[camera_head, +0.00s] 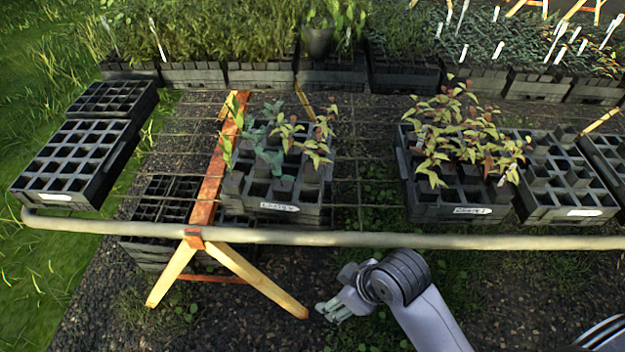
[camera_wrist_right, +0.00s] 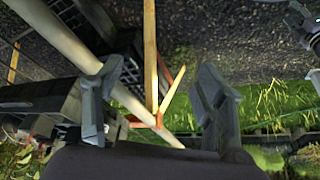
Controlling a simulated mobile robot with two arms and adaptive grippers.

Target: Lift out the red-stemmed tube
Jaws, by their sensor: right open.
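The middle black tube tray (camera_head: 285,214) holds a few plants: blue-green ones (camera_head: 268,150) and yellow-green ones with reddish tips (camera_head: 318,148). The right-hand tray (camera_head: 450,214) holds several yellow-green plants with reddish leaves (camera_head: 460,130). Stem colours are too small to tell, so I cannot single out the red-stemmed tube. My right gripper (camera_head: 338,306) is open and empty, in front of and below the bench's front rail, apart from both trays. Its two fingers stand wide apart in the right wrist view (camera_wrist_right: 155,88).
A grey front rail (camera_head: 400,240) runs between my right gripper and the trays. An orange-and-wood trestle (camera_head: 210,190) supports the mesh bench. A mostly empty tray (camera_head: 75,160) stands at left, another (camera_head: 560,180) at right. Planted crates (camera_head: 260,76) line the back. Bare mesh lies between the planted trays.

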